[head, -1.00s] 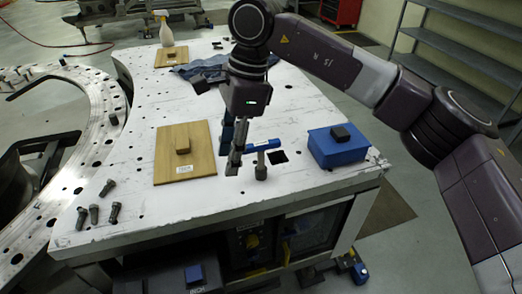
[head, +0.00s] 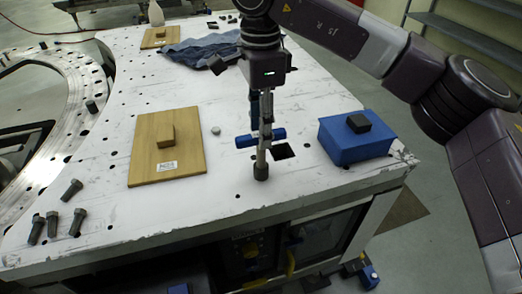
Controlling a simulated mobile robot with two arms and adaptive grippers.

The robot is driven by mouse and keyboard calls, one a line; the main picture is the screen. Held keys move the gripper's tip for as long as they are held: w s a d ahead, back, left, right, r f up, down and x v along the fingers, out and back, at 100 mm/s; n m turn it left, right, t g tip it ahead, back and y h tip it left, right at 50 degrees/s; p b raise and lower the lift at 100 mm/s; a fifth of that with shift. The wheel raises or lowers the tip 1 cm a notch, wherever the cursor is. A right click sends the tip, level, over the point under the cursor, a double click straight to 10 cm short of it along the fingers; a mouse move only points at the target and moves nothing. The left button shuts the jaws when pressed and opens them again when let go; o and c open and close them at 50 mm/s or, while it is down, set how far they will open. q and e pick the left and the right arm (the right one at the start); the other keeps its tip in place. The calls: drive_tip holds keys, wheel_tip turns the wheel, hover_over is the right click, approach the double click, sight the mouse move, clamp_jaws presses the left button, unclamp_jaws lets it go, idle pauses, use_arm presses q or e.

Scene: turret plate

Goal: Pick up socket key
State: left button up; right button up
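The socket key (head: 261,172) stands upright on the white table, with a grey socket at the bottom and a blue cross handle on top. My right gripper (head: 263,138) points down right at the key, and its fingers overlap the middle of the blue handle. Blue handle ends show on both sides of the fingers. The fingers are seen nearly edge-on, so I cannot tell whether they are shut on the handle. My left gripper is not in view.
A blue box (head: 352,148) with a dark block on top stands right of the key. A wooden board (head: 145,160) with a block lies left. Several bolts (head: 72,189) stand or lie front left. A square hole (head: 283,150) is beside the key. A blue cloth (head: 195,52) lies behind.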

sight(261, 153)
drive_tip(key=shift+s+f, duration=0.2)
drive_tip(key=shift+f, duration=0.7)
wheel_tip(261, 153, down, 5)
drive_tip(key=shift+d+r+p, duration=0.1)
drive_tip(key=shift+r+p, duration=0.1)
drive_tip(key=shift+p, duration=0.85)
drive_tip(key=shift+f, duration=0.4)
drive_tip(key=shift+c, duration=0.2)
clamp_jaws()
drive_tip(key=shift+r, duration=0.1)
